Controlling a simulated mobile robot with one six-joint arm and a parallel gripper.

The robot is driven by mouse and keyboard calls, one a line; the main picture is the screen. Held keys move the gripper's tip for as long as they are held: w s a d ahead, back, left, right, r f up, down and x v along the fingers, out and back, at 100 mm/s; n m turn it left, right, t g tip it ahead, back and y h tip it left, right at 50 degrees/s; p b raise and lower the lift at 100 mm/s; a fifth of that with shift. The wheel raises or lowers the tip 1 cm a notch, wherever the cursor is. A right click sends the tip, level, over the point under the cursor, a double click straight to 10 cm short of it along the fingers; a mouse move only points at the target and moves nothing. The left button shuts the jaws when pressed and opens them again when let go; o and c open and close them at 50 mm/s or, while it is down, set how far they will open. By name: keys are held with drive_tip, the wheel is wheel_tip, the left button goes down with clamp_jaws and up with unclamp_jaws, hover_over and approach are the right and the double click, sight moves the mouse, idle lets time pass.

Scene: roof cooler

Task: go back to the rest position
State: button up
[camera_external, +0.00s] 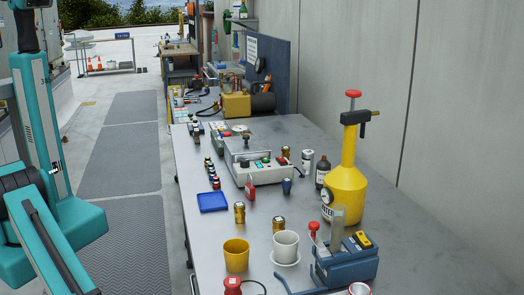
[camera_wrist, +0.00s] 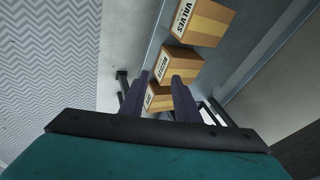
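In the external view my teal arm stands upright at the left edge, beside the workbench (camera_external: 200,228). Its upper end runs out of the picture, so my gripper is hidden there.
In the wrist view several cardboard boxes, one labelled VALVES (camera_wrist: 198,22), sit beyond the fingers. The bench holds a yellow pump can (camera_external: 345,185), a grey control box (camera_external: 262,172), mugs and a blue tray (camera_external: 212,201). The floor matting (camera_external: 122,155) left of the bench is clear.

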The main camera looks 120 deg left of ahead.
drive_tip(key=s+a+f+n+g, duration=0.1)
drive_tip(key=s+a+f+g, duration=0.1)
drive_tip(key=s+f, duration=0.3)
drive_tip(key=s+a+f+n+g, duration=0.1)
drive_tip(key=s+a+f+g, duration=0.15)
drive_tip(key=s, duration=0.35)
drive_tip(key=s+f+n+g+h, duration=0.1)
drive_tip(key=s+f+n+g, duration=0.1)
drive_tip(key=s, duration=1.1)
drive_tip(key=s+a+f+n+g+h, duration=0.1)
drive_tip(key=s+f+n+g, duration=0.2)
drive_tip(key=s, duration=1)
drive_tip(key=shift+a+f+g, duration=0.2)
drive_tip(key=shift+a+g, duration=0.1)
drive_tip(key=shift+g, duration=0.65)
idle(3.3)
